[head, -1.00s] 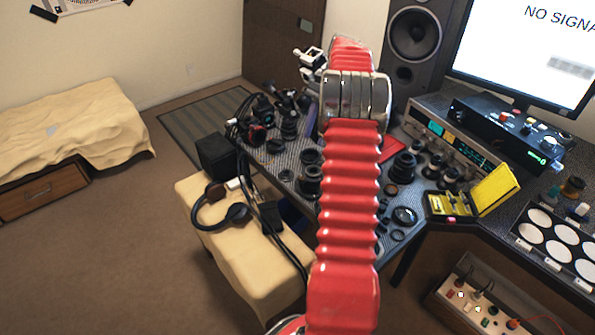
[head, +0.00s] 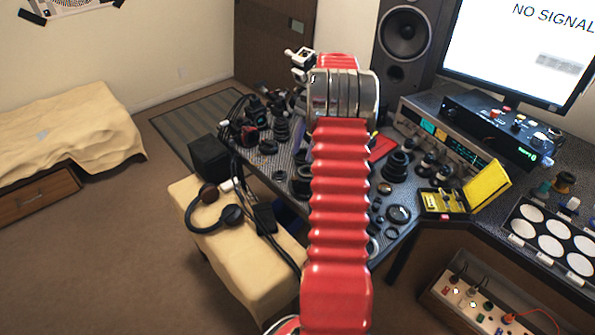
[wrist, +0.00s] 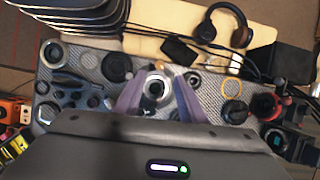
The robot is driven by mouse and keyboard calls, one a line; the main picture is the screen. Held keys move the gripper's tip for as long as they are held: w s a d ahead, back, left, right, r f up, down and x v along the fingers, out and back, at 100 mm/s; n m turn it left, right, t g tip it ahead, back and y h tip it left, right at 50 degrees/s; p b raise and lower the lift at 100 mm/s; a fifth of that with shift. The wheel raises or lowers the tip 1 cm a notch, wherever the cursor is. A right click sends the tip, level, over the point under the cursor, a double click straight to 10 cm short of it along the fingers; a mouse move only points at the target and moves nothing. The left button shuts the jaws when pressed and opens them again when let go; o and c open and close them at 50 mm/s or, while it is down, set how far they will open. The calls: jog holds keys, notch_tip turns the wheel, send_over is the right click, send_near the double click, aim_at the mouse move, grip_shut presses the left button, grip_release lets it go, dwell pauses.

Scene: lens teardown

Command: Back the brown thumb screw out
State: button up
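My gripper (wrist: 156,88) shows in the wrist view as two purple-grey fingers, spread apart with a gap between them. A lens part with a pale ring and dark centre (wrist: 155,87) shows in that gap, above the desk. I cannot tell whether either finger touches it. I cannot make out a brown thumb screw in either view.
The patterned desk (wrist: 215,100) is crowded with lens parts and rings. A yellow case (head: 487,186) lies open at its right. Headphones (head: 215,205) and cables lie on a cloth-covered bench (head: 230,262) in front. The floor at left is clear.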

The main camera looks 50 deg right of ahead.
aim_at(295, 177)
jog(key=x, duration=0.8)
jog(key=shift+f, duration=0.25)
jog(key=shift+c, duration=0.5)
grip_shut()
